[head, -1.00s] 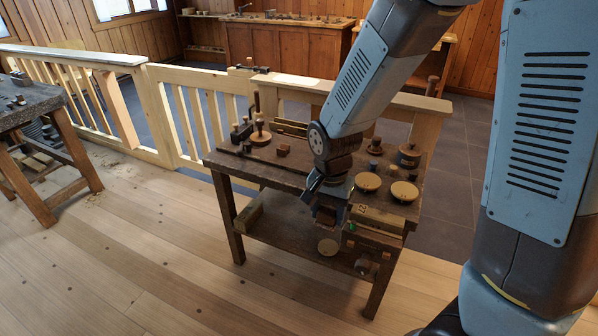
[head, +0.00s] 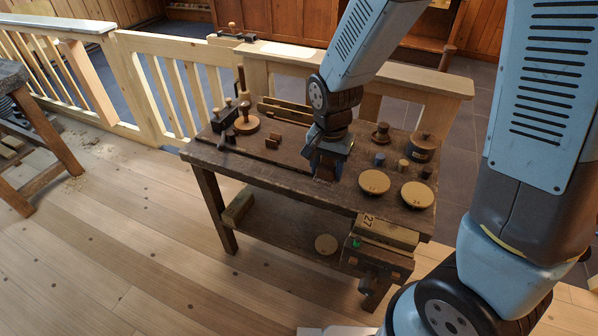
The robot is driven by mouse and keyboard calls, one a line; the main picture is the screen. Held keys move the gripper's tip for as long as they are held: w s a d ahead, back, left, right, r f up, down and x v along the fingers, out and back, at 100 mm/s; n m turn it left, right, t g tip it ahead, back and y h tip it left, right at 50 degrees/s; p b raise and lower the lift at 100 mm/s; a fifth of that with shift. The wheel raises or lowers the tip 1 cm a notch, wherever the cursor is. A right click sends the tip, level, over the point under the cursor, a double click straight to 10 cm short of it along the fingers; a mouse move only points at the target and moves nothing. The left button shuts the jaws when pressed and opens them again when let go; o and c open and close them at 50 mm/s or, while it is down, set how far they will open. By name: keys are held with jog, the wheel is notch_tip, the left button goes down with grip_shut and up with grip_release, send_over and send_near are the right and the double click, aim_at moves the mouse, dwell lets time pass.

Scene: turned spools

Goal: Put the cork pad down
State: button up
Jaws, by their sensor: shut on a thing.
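My gripper (head: 325,168) points down over the front middle of the dark workbench (head: 262,168). It is shut on the cork pad, of which at most a small brown patch shows between the fingers. The fingers and wrist hide the rest, and I cannot tell whether it touches the bench top. Two round tan discs with dark marks, a left one (head: 374,181) and a right one (head: 417,194), lie to the right of the gripper.
A wooden vise (head: 385,240) sits at the bench's front right. A lidded pot (head: 422,147) and small spools stand behind the discs. A round-based tool (head: 246,124) and brown blocks (head: 273,140) stand to the left. Another tan disc (head: 326,244) is on the lower shelf.

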jog(key=w+a+f, duration=0.3)
jog(key=w+a, duration=0.1)
jog(key=w, duration=0.2)
send_over(301, 179)
jog(key=s, duration=0.1)
jog(key=f, duration=0.5)
jog(key=shift+d, duration=0.3)
jog(key=shift+w+a+f, duration=0.3)
jog(key=shift+w+f, duration=0.15)
jog(key=shift+f, duration=0.25)
jog(key=shift+w+f, duration=0.1)
jog(key=shift+f, duration=1.45)
jog(key=shift+f, duration=0.1)
jog(key=o, duration=1.2)
